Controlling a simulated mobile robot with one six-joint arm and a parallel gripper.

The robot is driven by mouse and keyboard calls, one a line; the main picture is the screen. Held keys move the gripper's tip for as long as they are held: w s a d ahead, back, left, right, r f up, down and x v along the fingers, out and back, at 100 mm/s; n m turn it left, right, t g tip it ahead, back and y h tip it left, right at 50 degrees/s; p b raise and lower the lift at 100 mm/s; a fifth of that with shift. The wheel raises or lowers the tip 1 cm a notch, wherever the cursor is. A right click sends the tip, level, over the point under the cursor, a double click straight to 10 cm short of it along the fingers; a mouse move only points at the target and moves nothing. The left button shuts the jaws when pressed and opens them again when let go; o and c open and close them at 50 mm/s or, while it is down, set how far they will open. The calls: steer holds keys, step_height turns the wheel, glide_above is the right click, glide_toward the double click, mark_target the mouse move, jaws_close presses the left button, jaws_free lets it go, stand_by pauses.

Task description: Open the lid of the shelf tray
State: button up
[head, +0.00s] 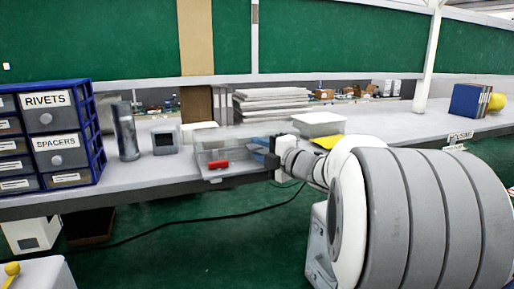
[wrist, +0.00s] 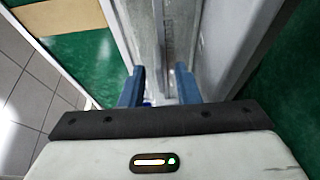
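The shelf tray (head: 214,174) is a pale, see-through box at the front edge of the long grey bench. A red block shows inside it. Its clear lid (head: 235,132) shows as a hazy, flat panel over the top; I cannot tell whether it is fully down. My gripper (head: 270,153) is at the tray's right front side, its blue fingers pointing toward the tray. In the wrist view the two blue fingers (wrist: 160,88) stand apart with a gap between them. Grey surfaces lie beyond the gap; contact with the lid is unclear.
A blue drawer cabinet (head: 94,130) labelled rivets and spacers stands at left. A dark cylinder (head: 127,138) and a small grey device (head: 164,139) stand between it and the tray. A white box (head: 318,124) sits right of the tray. Stacked white sheets (head: 270,106) lie behind.

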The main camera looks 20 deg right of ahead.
steer(key=shift+w+a, duration=0.1)
steer(key=shift+c, duration=0.4)
jaws_close()
